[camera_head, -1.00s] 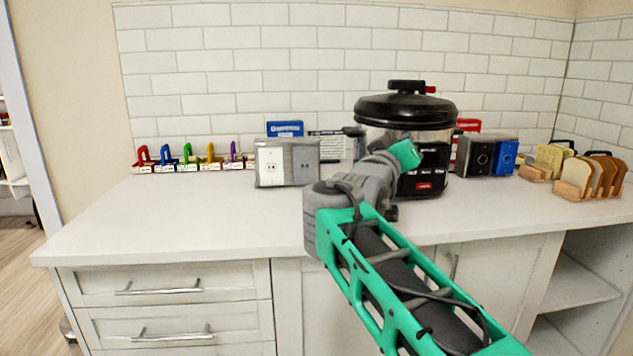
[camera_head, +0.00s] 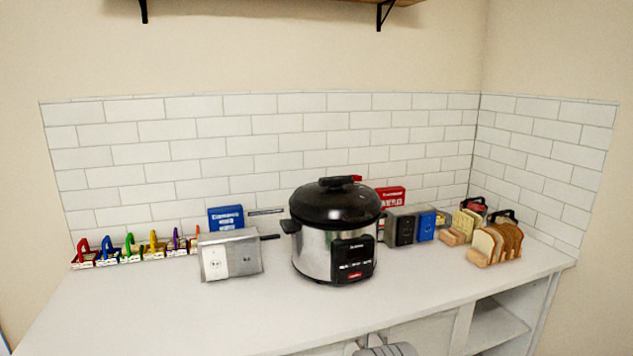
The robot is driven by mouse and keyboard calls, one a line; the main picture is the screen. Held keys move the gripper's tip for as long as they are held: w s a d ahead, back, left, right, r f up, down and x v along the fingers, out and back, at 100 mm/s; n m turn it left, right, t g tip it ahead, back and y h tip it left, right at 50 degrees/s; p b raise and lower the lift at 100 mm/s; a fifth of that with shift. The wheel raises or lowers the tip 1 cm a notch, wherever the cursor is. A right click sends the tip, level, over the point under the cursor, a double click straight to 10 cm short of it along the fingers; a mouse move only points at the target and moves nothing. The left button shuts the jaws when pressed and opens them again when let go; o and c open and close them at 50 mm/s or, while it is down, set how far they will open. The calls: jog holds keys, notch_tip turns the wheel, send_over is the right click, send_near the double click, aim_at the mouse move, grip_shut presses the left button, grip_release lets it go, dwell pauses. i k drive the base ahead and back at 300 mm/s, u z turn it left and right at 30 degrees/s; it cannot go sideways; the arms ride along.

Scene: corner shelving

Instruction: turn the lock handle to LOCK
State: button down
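A pressure cooker with a steel body (camera_head: 312,252) and a black front panel stands on the counter in mid-picture. Its black domed lid (camera_head: 335,206) is on. A black handle (camera_head: 338,182) with a red tip at its right end sits on top of the lid, lying roughly left to right. Lettering for the lock positions is too small to read. My gripper is not in view; only a grey piece, seemingly of my arm, shows at the bottom edge, below and in front of the cooker.
A grey outlet box (camera_head: 230,256) stands left of the cooker, with several coloured handles (camera_head: 130,248) in a row further left. A black and blue box (camera_head: 410,228) and bread slices in racks (camera_head: 497,243) stand to the right. The front counter (camera_head: 220,315) is clear.

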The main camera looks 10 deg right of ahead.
aim_at(335, 183)
jog(key=u, duration=0.05)
jog(key=k, duration=0.55)
jog(key=z, duration=1)
jog(key=i, duration=1.25)
jog(key=u, duration=0.35)
